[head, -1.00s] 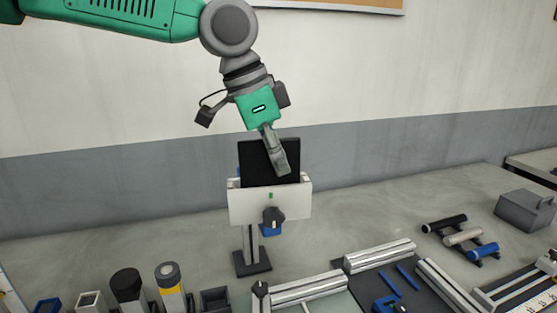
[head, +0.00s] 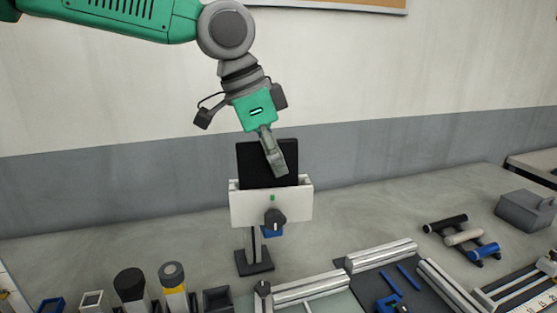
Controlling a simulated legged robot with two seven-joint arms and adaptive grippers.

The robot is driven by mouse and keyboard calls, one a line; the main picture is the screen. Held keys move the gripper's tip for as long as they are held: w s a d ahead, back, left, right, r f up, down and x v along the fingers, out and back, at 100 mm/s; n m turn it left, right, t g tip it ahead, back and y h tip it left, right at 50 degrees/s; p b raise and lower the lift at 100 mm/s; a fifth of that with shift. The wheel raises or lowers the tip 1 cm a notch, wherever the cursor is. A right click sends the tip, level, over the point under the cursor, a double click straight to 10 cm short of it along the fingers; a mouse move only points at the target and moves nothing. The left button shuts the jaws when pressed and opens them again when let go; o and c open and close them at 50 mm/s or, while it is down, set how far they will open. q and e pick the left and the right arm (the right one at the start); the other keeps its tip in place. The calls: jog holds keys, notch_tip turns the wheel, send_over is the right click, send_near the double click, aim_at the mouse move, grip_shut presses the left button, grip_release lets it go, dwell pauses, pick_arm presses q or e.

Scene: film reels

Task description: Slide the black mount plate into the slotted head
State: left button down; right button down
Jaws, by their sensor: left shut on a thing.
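The black mount plate (head: 252,165) stands upright, its lower edge hidden behind the white front of the slotted head (head: 250,207). I cannot tell how deep it sits in the slot. The slotted head is on a short post with a dark base (head: 254,262) on the table, with a dark knob (head: 275,219) on its front. My left gripper (head: 281,170) reaches down from above and is shut on the plate at its right part. The far finger is hidden behind the plate. My right gripper is out of view.
Several holders and cylinders (head: 130,283) stand at the front left. Metal rails (head: 380,255) lie at the front right, with a rack of rolls (head: 464,237) and a grey box (head: 525,210) beyond.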

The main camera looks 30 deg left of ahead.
aim_at(257, 142)
pick_arm(q)
jog(key=shift+a+r, duration=0.1)
jog(key=shift+f, duration=0.4)
dwell(0.3)
jog(key=c, duration=1.8)
grip_release()
jog(key=shift+c, duration=0.2)
jog(key=p+v, duration=0.7)
jog(key=v, duration=0.1)
jog(key=shift+s+r+p, duration=0.1)
jog(key=shift+r+p, duration=0.25)
jog(key=shift+p+v, duration=0.8)
jog(key=shift+v, duration=0.35)
